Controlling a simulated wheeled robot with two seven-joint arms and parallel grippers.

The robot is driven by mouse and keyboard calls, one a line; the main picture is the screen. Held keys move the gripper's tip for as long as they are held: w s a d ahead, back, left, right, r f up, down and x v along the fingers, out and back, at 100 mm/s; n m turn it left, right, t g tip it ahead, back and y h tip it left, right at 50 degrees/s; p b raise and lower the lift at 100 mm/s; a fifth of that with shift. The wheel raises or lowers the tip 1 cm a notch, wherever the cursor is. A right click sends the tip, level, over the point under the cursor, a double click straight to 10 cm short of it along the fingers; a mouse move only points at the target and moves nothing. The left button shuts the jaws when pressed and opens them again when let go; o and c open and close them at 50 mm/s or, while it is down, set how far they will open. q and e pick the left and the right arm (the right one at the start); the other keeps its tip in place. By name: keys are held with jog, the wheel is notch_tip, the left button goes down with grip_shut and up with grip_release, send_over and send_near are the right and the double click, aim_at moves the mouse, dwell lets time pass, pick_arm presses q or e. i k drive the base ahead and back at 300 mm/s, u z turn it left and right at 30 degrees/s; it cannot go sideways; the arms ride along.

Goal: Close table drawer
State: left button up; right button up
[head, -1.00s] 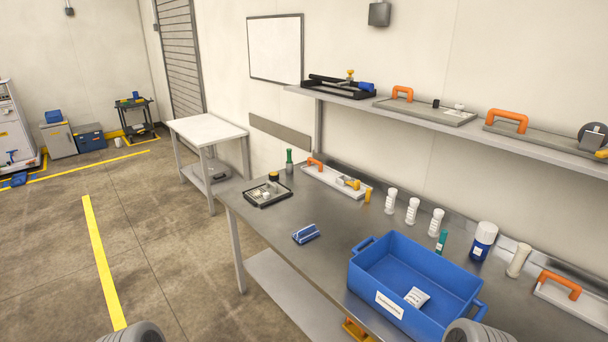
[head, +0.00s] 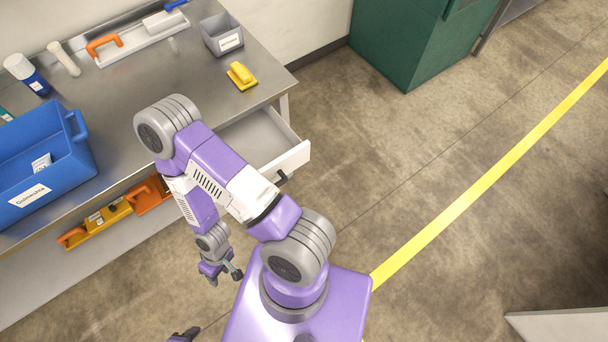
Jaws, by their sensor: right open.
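The table drawer (head: 293,163) stands pulled out from under the right end of the steel table (head: 190,100). Its pale front panel has a dark handle (head: 282,178), and its inside looks empty where it shows. My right upper arm hides part of the drawer's left side. My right gripper (head: 225,279) is open and empty, hanging below and left of the drawer front, apart from it. A dark piece at the bottom edge looks like the tip of my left gripper (head: 184,335); its jaws cannot be made out.
A blue bin (head: 45,160) stands on the table at left. A grey box (head: 222,34) and a yellow item (head: 241,76) are near its right end. Orange and yellow tools (head: 98,218) lie on the lower shelf. Floor right of the drawer is clear up to the green cabinet (head: 400,40).

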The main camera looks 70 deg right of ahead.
aim_at(262, 138)
jog(key=z, duration=0.3)
jog(key=k, duration=0.65)
jog(key=z, duration=0.7)
jog(key=i, duration=0.75)
jog(key=z, duration=1.05)
jog(key=k, duration=0.8)
jog(key=u, duration=1.25)
